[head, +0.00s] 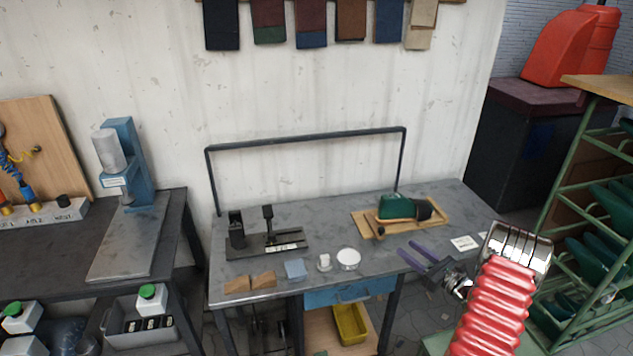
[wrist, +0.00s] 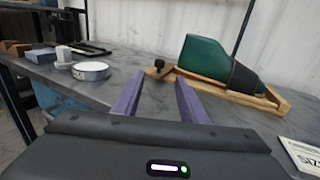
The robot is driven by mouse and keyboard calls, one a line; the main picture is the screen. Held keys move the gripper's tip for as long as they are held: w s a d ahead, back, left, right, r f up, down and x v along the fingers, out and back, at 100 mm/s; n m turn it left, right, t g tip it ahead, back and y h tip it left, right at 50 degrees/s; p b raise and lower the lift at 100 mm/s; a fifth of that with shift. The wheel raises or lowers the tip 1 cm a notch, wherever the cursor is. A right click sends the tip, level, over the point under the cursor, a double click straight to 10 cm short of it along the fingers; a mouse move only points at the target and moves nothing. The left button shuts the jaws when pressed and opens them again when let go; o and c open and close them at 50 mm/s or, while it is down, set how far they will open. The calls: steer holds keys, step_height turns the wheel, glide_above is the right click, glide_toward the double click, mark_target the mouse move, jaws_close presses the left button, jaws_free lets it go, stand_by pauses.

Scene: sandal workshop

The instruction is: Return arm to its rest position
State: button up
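My gripper (head: 419,257) is at the front right edge of the grey workbench (head: 325,225), its two purple fingers pointing over the bench top. In the wrist view my gripper (wrist: 158,98) shows its fingers spread apart with only bare bench between them. It is open and empty. A green and black last-like piece (head: 398,206) lies on a wooden board (head: 444,214) at the bench's back right. In the wrist view the green piece (wrist: 203,58) is beyond the fingertips, apart from them. My red ribbed arm comes in from the lower right.
On the bench are a white round tin (head: 348,259), a small white container (head: 324,262), a blue-grey block (head: 295,269), brown wedges (head: 250,282), a black fixture (head: 267,243) and a white card (head: 465,243). A green rack (head: 565,190) stands close on the right. A dark frame (head: 305,140) rises behind.

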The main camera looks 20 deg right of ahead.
steer(key=w+a+r+n+g+y, duration=0.1)
steer(key=a+r+n+g+y, duration=0.15)
steer(key=a+r+n, duration=0.4)
steer(key=w+a+r+n+g+y, duration=0.1)
steer(key=w+a+r+g+y, duration=0.2)
steer(key=a, duration=0.7)
steer(key=a+r+n+g+y, duration=0.1)
steer(key=a+r+n+g, duration=0.1)
steer(key=a+r+n, duration=0.35)
steer(key=s+a+r+n+g+h, duration=0.1)
steer(key=s+a+r+n+g, duration=0.25)
steer(key=a, duration=0.55)
steer(key=s+a+r+n+g+h, duration=0.1)
steer(key=s+a+r+n+g, duration=0.2)
steer(key=a, duration=0.6)
steer(key=s+a+r+n+h, duration=0.2)
steer(key=s+n, duration=0.2)
steer(key=s, duration=0.3)
steer(key=s+a+r+n+t+h, duration=0.1)
steer(key=s+a+r+n+h, duration=0.1)
steer(key=s+n, duration=0.3)
steer(key=s+a+r+n+t+h, duration=0.1)
steer(key=s+r+n+h, duration=0.3)
steer(key=s, duration=0.5)
steer(key=shift+s+a+n, duration=0.35)
steer(key=shift+a+n, duration=0.3)
steer(key=shift+a, duration=0.25)
